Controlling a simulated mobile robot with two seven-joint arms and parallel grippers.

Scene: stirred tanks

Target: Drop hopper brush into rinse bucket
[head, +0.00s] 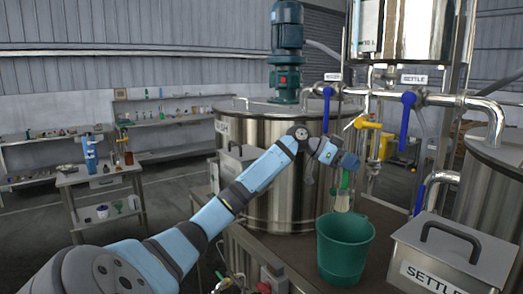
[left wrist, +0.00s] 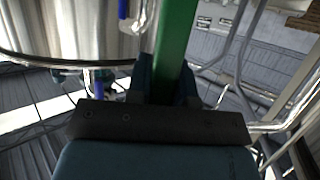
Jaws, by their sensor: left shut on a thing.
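The hopper brush (head: 343,193) has a green handle and pale bristles at its lower end. It hangs roughly upright in my left gripper (head: 347,170), bristles down. In the left wrist view its green handle (left wrist: 176,45) runs up between the two fingers (left wrist: 168,85), which are shut on it. The rinse bucket (head: 345,247) is a green open bucket on the brown platform. The brush is above the bucket's rim, near its back; whether it is fully inside the rim's outline I cannot tell. My right gripper is not in view.
A large steel tank (head: 270,185) with a blue-green motor stands behind the arm. A steel box labelled SETTLE (head: 448,258) is right of the bucket. Pipes with blue-handled valves (head: 407,120) and a yellow-handled valve (head: 367,124) stand behind the bucket. A bench (head: 100,181) is at far left.

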